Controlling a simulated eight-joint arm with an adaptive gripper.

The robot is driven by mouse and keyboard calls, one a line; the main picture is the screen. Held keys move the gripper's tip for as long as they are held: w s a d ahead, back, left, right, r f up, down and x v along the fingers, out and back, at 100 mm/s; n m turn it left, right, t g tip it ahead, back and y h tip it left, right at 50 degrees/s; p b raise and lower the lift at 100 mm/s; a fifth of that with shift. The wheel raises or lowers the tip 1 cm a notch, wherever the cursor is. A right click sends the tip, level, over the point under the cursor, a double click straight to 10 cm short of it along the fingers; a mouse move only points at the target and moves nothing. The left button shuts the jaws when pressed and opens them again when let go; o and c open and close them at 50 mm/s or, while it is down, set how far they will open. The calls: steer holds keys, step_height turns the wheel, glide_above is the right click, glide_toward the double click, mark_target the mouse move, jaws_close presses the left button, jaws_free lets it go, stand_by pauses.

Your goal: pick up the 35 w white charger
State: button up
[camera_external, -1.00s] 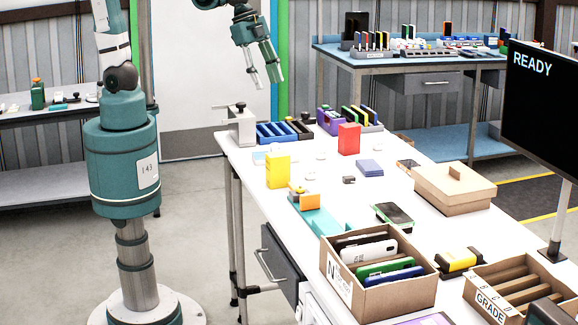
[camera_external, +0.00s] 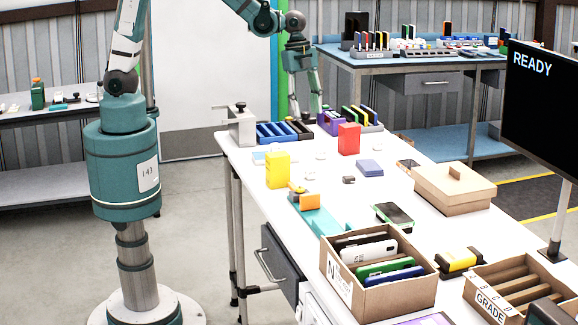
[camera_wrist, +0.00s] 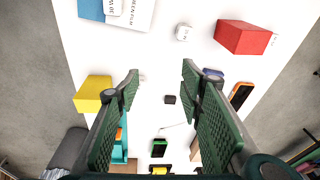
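Several small white charger blocks lie on the white table. One (camera_wrist: 183,33) with dark print on top lies between the yellow and red boxes in the wrist view; its wattage is too small to read. It appears to match a white block (camera_external: 321,155) in the external view. Another white block (camera_external: 310,175) lies nearer the yellow box, and a third (camera_external: 378,146) lies right of the red box. I cannot tell which is 35 W. My gripper (camera_external: 306,112) is over the table's far end, pointing down. Its fingers (camera_wrist: 160,72) are spread and empty.
The yellow box (camera_external: 278,170) and red box (camera_external: 349,139) stand upright near the chargers. Blue trays (camera_external: 278,133) and a vise (camera_external: 240,124) line the far end. A carton of phones (camera_external: 390,298) stands nearer.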

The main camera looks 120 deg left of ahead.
steer(key=m+g, duration=0.1)
steer(key=m, duration=0.1)
glide_above(321, 149)
steer(key=a, duration=0.1)
steer(key=shift+h, duration=0.4)
steer(key=f, duration=0.6)
steer(key=s+f, duration=0.1)
steer(key=f, duration=0.2)
steer(key=shift+a+f+b, duration=0.15)
steer(key=shift+f+b, duration=0.15)
steer(key=shift+f, duration=0.1)
steer(key=shift+w+f, duration=0.1)
steer(key=shift+w+f, duration=0.1)
steer(key=shift+f, duration=1.1)
steer(key=shift+w+d+f, duration=0.1)
steer(key=shift+d+f, duration=0.05)
steer(key=shift+f, duration=0.7)
steer(key=shift+w+d+f, duration=0.1)
steer(key=shift+d+f, duration=0.1)
steer(key=shift+f, duration=0.65)
steer(key=shift+w+d+f, duration=0.1)
steer(key=shift+d+f, duration=0.05)
steer(key=shift+f, duration=0.7)
steer(key=c, duration=1)
